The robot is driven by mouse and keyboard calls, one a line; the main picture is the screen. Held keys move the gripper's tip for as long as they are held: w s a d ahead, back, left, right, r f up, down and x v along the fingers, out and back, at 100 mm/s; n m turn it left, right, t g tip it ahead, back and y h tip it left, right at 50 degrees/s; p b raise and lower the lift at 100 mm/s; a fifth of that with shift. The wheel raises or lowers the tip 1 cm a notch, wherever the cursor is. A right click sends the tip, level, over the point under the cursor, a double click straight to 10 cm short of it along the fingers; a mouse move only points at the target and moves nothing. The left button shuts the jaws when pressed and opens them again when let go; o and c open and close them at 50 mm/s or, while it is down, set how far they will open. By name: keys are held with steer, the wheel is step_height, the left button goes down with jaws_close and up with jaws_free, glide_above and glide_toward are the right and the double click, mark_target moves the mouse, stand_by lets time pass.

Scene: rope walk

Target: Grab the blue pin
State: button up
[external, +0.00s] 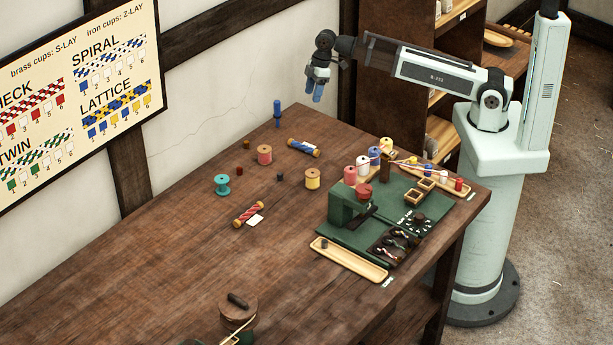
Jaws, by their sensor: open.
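A tall blue peg (277,113) stands upright at the far corner of the table, near the wall. A small blue piece (428,170) sits in the wooden tray (472,192) at the right, among yellow, white and red ones. Which of the two is the blue pin I cannot tell. My gripper (318,92) hangs in the air beyond the table's far edge, to the right of the tall blue peg in the picture. Its bluish fingers point down, open, with nothing seen between them, and it touches neither piece.
Thread spools (264,155) and patterned rope bundles (303,147) are scattered over the table (150,260). A green stand (349,205), a green mat and a front tray (349,260) fill the right end. The front left of the table is mostly clear. Shelves (395,60) stand behind.

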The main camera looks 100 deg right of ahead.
steer(key=w+a+r+m+t, duration=0.2)
steer(key=w+a+r, duration=0.5)
steer(key=w+r, duration=0.25)
glide_above(275, 115)
steer(key=s, duration=0.2)
steer(key=shift+h, duration=0.3)
steer(key=f, duration=0.7)
steer(key=shift+w+d+f, duration=0.2)
steer(key=shift+d+f, duration=0.2)
steer(key=shift+s+x, duration=0.2)
steer(key=shift+x, duration=1.15)
steer(key=shift+s+x, duration=0.15)
steer(key=shift+x, duration=1.2)
steer(key=shift+f, duration=0.15)
steer(key=shift+c, duration=0.5)
steer(key=c, duration=0.9)
